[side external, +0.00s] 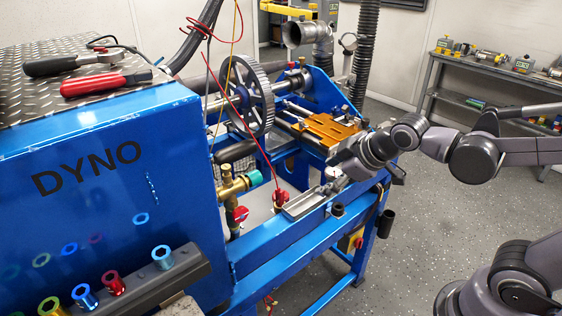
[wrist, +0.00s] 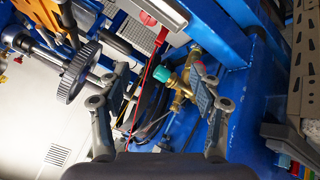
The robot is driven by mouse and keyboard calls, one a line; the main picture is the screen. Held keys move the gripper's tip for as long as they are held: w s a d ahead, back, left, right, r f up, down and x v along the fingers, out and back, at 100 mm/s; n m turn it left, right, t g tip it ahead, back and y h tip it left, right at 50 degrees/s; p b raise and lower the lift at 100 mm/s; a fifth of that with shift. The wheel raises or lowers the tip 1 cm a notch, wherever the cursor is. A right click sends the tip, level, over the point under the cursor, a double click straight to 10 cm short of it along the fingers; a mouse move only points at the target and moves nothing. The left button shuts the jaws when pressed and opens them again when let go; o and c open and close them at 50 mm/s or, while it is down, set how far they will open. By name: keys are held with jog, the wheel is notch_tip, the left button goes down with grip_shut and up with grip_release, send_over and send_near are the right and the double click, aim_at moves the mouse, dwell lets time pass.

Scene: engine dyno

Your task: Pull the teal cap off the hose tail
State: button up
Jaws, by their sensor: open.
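The teal cap (side external: 255,178) sits on the brass hose tail (side external: 234,187), at the right side of the blue dyno cabinet. In the wrist view the teal cap (wrist: 162,74) appears between my fingers, with the brass fitting (wrist: 184,84) to its right. My gripper (side external: 330,186) is open and empty, to the right of the cap in the side view and apart from it. Its two fingers show in the wrist view (wrist: 160,84). The fingertips are small and hard to make out in the side view.
A grey metal tray (side external: 306,204) lies on the blue frame between my gripper and the cap in the side view. A gear wheel (side external: 247,97) stands behind.

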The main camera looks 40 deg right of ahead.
aim_at(259, 176)
jog(key=w+a+f+n+t, duration=0.2)
jog(key=w+a+n, duration=0.4)
jog(key=w+n, duration=0.5)
jog(key=shift+x, duration=6.1)
jog(key=shift+s+a+f, duration=0.1)
jog(key=c, duration=1.1)
